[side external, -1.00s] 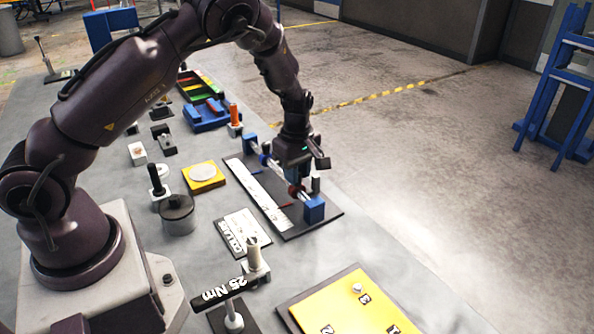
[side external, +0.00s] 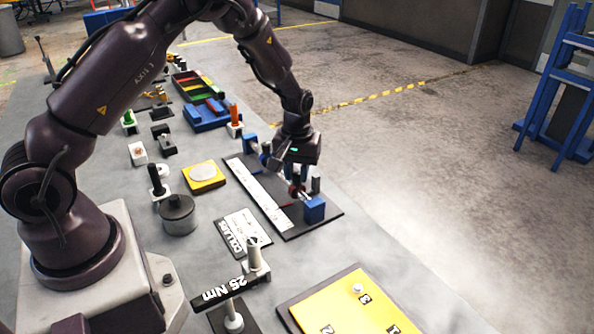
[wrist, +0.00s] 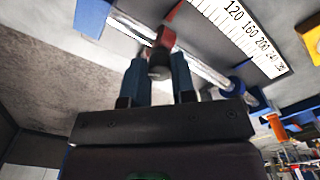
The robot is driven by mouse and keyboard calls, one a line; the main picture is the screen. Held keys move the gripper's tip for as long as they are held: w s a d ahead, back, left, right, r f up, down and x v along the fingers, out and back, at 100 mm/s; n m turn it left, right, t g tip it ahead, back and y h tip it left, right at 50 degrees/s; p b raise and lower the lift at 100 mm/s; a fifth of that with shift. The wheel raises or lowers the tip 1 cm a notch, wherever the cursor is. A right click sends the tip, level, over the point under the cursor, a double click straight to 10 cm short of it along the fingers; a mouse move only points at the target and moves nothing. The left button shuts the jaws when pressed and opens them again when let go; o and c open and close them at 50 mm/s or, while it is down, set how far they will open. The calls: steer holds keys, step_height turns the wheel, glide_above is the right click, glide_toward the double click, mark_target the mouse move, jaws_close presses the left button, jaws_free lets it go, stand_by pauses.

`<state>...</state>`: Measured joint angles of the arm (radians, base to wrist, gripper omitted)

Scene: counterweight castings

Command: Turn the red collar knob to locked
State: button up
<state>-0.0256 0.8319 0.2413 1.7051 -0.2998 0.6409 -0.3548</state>
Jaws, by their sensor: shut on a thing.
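The red collar (side external: 297,189) sits on a silver rail in front of a blue end block (side external: 314,209). It also shows in the wrist view (wrist: 166,38), with its dark round knob (wrist: 159,66) facing my gripper. My gripper (wrist: 160,72) is shut on that knob, one finger on each side. In the side view my gripper (side external: 299,172) is over the red collar and partly hides it. I cannot read any locked mark on the knob.
A blue collar (wrist: 236,86) is farther along the same rail. A white ruler (side external: 262,194) lies beside the rail on the dark base. A white placard (side external: 242,234) lies in front on the grey table.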

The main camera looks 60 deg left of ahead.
mark_target(297, 174)
steer(key=m, duration=0.5)
steer(key=shift+m, duration=0.4)
stand_by(0.3)
steer(key=o, duration=0.9)
step_height(297, 174, up, 13)
